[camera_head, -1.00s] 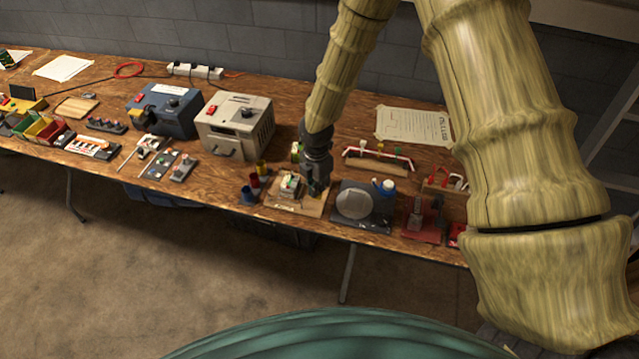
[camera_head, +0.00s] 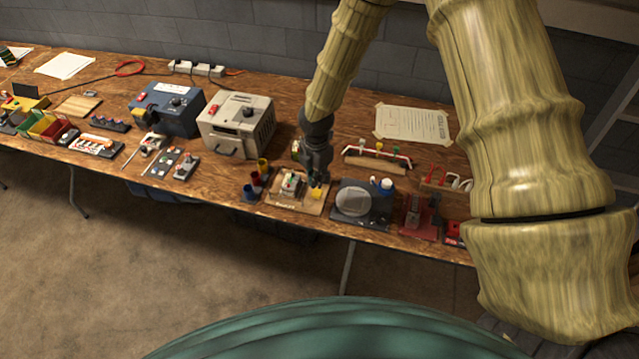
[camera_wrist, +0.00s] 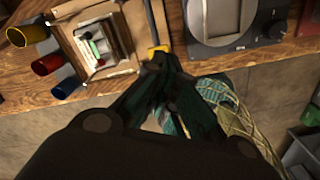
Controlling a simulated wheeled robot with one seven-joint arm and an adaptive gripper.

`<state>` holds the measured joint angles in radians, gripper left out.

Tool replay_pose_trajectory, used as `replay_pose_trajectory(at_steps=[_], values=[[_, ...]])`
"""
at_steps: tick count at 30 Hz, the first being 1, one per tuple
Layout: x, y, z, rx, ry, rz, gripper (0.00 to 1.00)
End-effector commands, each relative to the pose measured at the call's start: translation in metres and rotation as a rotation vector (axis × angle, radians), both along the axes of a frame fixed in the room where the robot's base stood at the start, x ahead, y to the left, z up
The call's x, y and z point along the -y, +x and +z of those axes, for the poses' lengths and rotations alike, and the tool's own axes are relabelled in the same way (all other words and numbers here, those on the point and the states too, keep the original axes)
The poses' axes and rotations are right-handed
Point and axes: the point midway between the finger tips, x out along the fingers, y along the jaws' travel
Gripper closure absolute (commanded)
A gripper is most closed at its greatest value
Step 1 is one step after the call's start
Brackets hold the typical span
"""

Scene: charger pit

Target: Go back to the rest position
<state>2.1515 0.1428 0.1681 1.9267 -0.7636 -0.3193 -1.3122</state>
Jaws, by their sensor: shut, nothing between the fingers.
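My gripper (camera_head: 318,180) is above the wooden board (camera_head: 296,200) near the front of the bench, at the board's right side. The board carries a small grey and white device with red and green parts (camera_head: 291,184). A yellow piece (camera_head: 316,194) sits just below the fingertips in the head view. In the wrist view the gripper (camera_wrist: 163,62) has its fingertips together with nothing held, and the yellow piece (camera_wrist: 158,49) shows just beyond them. I cannot tell whether the tips touch it.
Red, blue and yellow cups (camera_head: 256,181) stand left of the board. A dark plate with a grey disc (camera_head: 358,203) lies to the right. A beige power unit (camera_head: 238,124) and a blue one (camera_head: 166,108) stand behind to the left. Open floor (camera_head: 150,270) lies in front.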

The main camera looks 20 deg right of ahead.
Motion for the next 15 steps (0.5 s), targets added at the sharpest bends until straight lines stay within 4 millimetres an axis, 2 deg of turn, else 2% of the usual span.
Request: replay_pose_trajectory(at_steps=[10,13,15], values=[[0.0,-0.002,-0.002,-0.001,0.002,-0.006,1.0],[-0.004,-0.014,-0.015,-0.014,0.019,-0.057,1.0],[-0.008,-0.032,-0.033,-0.031,0.043,-0.137,1.0]])
